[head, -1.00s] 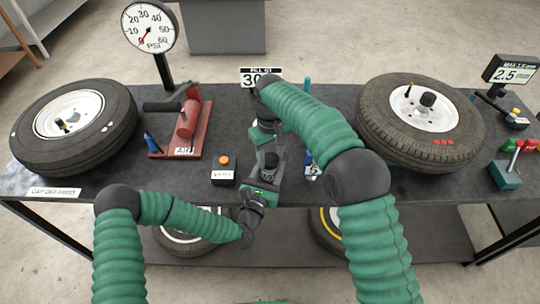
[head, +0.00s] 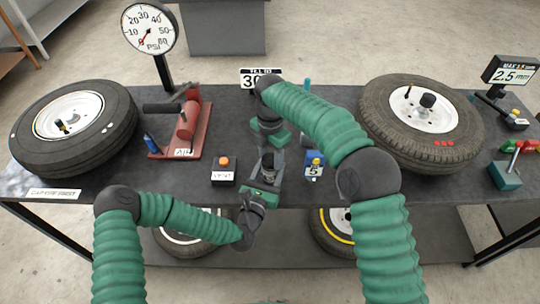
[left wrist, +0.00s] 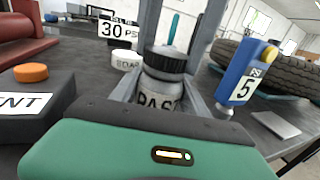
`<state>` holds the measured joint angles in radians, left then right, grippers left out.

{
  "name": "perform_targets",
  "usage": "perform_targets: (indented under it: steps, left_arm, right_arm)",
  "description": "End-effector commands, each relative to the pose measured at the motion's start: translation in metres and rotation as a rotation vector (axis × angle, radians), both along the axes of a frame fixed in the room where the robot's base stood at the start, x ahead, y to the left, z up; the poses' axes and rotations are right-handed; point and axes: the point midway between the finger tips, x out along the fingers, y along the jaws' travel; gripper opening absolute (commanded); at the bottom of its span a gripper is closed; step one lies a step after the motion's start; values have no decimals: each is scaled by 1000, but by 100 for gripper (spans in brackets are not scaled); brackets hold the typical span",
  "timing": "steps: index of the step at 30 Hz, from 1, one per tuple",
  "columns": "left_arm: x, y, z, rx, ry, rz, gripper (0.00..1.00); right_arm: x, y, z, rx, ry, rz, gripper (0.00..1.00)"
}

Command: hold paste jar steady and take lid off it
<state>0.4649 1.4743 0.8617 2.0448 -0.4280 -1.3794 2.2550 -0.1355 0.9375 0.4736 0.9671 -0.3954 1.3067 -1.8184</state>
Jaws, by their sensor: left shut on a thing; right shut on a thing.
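The paste jar (left wrist: 158,98) is a grey jar with a partly hidden "PAS" label, upright in the left wrist view. My left gripper (head: 266,172) is shut on its body, a finger on each side. The black ribbed lid (left wrist: 165,60) is at the jar's mouth, with a pale neck band showing below it. My right gripper (head: 268,150) comes down from above, its grey fingers shut on the lid. I cannot tell whether the lid is loose. In the head view the grippers hide most of the jar.
A vent box with an orange button (head: 224,165) stands left of the jar. A blue tool marked 5 (head: 314,165) stands close on the right. A red clamp stand (head: 184,130) and tyres (head: 75,125) (head: 425,115) flank the work area. The "30 PSI" sign (left wrist: 118,30) stands behind.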

Motion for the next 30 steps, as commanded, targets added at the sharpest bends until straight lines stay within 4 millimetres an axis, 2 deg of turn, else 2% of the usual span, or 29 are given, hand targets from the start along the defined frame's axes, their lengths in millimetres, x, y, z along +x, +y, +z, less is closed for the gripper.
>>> perform_targets:
  steps: [10, 30]
  left_arm:
    - [-1, -1, -2, 1, 6, -4, 0]
    - [0, 0, -2, 1, 5, -1, 0]
  right_arm:
    - [-1, 2, 1, 4, 1, 0, 0]
    - [-1, 1, 22, 1, 2, 0, 0]
